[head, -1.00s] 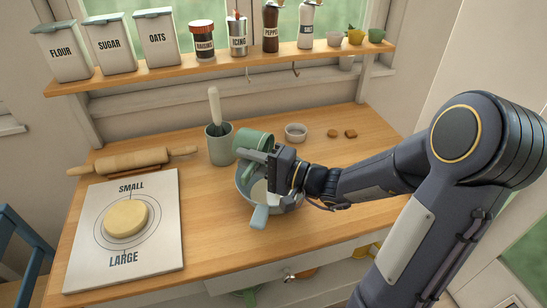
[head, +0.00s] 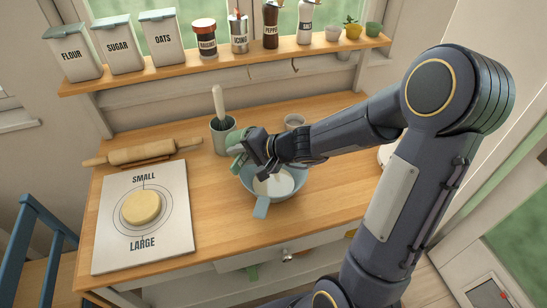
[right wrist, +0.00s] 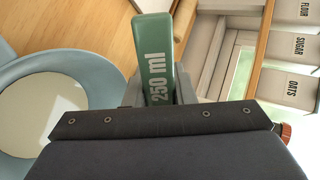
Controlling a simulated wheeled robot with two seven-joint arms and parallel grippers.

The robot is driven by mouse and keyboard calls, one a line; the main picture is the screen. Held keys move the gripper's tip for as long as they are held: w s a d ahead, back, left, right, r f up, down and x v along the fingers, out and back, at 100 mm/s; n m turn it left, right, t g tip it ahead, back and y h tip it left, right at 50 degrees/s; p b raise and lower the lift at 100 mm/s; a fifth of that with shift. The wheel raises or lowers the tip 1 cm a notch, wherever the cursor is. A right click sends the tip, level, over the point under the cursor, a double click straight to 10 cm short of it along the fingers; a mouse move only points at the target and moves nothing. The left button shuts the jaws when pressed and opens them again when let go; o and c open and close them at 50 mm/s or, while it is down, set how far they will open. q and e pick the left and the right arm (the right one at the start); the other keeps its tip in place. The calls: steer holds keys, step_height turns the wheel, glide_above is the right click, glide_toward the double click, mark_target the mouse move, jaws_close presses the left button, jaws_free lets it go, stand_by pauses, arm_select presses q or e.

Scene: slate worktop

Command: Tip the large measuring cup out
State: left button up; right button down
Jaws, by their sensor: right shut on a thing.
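My right gripper (head: 256,152) is shut on the large measuring cup (head: 238,146), which is green. In the right wrist view its handle, marked 250 ml (right wrist: 158,76), sits between the fingers. The cup is at the far left rim of the blue-grey bowl (head: 300,189); the gripper and arm hide much of it, so I cannot tell its exact tilt. White contents (head: 274,184) lie in the bowl, and they also show in the right wrist view (right wrist: 40,115). My left gripper is not in view.
A small bowl (head: 294,121) is behind my forearm. A rolling pin (head: 143,152) and a board with dough (head: 141,208) lie at left.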

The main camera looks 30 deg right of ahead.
steer(key=shift+w+r+g+h+p, duration=0.1)
steer(key=shift+r+g+h+p, duration=0.2)
steer(key=shift+r+p, duration=0.5)
steer(key=shift+a+f+g+p, duration=0.1)
steer(key=shift+f+g+p, duration=0.15)
steer(key=shift+g+p, duration=0.05)
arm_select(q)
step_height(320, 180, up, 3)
arm_select(e)
steer(key=w+a+f+g+h, duration=0.2)
steer(key=w+g+h, duration=0.3)
steer(key=g, duration=0.3)
steer(key=shift+w+a+h, duration=0.15)
steer(key=shift+a+h, duration=0.55)
steer(key=shift+a, duration=0.2)
